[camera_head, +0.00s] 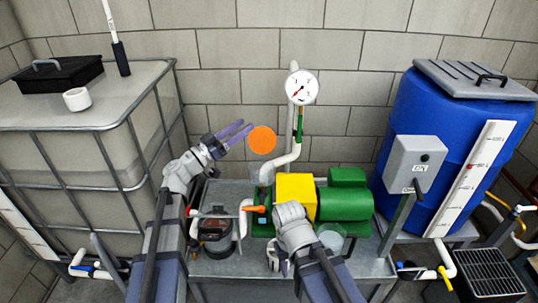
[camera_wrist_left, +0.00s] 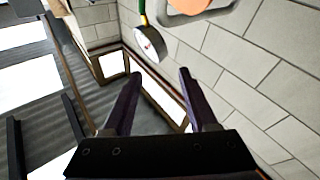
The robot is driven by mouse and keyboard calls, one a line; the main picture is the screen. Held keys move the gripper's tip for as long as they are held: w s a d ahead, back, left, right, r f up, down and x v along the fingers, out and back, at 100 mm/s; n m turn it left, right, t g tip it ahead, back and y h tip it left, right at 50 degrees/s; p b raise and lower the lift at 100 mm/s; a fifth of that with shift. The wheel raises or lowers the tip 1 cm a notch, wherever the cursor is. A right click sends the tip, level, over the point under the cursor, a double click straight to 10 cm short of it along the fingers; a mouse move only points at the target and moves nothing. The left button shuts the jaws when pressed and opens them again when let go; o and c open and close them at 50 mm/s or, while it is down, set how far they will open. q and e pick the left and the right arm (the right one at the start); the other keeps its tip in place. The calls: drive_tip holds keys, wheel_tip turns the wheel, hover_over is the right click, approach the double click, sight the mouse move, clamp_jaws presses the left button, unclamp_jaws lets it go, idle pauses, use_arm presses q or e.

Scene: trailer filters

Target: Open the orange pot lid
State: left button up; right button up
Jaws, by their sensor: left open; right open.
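A round orange disc, which looks like the pot lid (camera_head: 262,140), shows in the head view just right of my left gripper's fingertips. The left wrist view shows an orange round thing (camera_wrist_left: 192,6) with a pale grey rim, cut off by the top edge and beyond the fingers. My left gripper (camera_head: 244,130) is open and empty, its two purple fingers (camera_wrist_left: 158,74) apart. I cannot tell whether a fingertip touches the disc. My right gripper (camera_head: 277,264) is open, low in front of the pump bench, partly hidden by its own wrist.
A white pipe (camera_head: 281,160) and pressure gauge (camera_head: 302,88) stand beside the disc. A green and yellow pump (camera_head: 345,203) sits on the grey bench (camera_head: 225,262). A caged white tank (camera_head: 65,110) is left; a blue barrel (camera_head: 405,110) and grey box (camera_head: 415,162) are right.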

use_arm(q)
drive_tip(key=shift+a+r+p, duration=0.4)
drive_tip(key=shift+a+r, duration=0.15)
drive_tip(key=shift+a, duration=0.25)
drive_tip(key=b+v, duration=0.2)
drive_tip(key=v, duration=0.5)
drive_tip(key=shift+s+a, duration=0.25)
drive_tip(key=shift+f, duration=0.15)
drive_tip(key=shift+c, duration=0.3)
